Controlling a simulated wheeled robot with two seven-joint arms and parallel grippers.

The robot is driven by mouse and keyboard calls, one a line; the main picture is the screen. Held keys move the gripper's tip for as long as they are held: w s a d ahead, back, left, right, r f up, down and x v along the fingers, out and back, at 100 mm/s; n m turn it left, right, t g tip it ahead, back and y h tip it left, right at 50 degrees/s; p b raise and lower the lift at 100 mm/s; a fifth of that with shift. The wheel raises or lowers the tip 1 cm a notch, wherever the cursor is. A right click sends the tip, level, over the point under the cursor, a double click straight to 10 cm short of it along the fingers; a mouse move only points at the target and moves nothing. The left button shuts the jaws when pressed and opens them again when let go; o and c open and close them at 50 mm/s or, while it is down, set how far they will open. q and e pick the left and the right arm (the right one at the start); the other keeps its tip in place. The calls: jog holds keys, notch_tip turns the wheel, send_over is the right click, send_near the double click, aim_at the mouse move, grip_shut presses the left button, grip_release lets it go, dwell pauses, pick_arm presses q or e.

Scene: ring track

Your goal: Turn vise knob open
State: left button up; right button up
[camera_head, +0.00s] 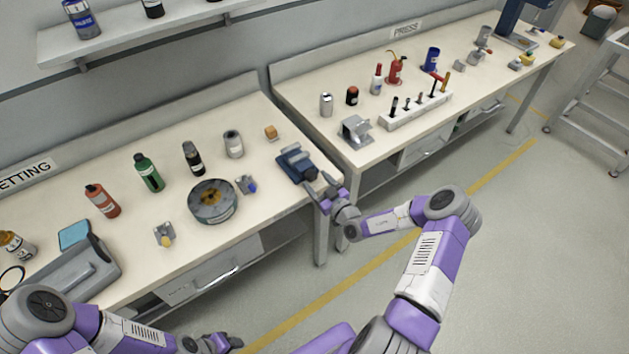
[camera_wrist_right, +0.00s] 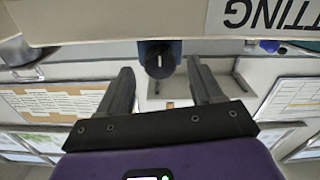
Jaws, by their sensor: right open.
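A dark blue vise (camera_head: 296,163) stands at the right front corner of the left workbench. Its round dark knob (camera_wrist_right: 159,65) with a white upright mark shows in the right wrist view, which looks upside down. My right gripper (camera_head: 324,190) is open at the front of the vise. In the right wrist view the knob appears between the fingertips of this gripper (camera_wrist_right: 161,70), with a gap on each side; I see no contact. My left gripper (camera_head: 222,342) is low at the bottom edge of the head view, away from the bench; its fingers are too small to judge.
The left bench (camera_head: 262,203) also carries a round fixture (camera_head: 213,202), a small blue part (camera_head: 246,184), bottles and cans. A second bench (camera_head: 345,100) stands to the right, past a narrow gap. The floor in front is clear.

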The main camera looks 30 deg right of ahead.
jog(key=shift+w+a, duration=0.1)
jog(key=shift+w, duration=0.9)
jog(key=shift+c, duration=0.5)
jog(key=c, duration=1)
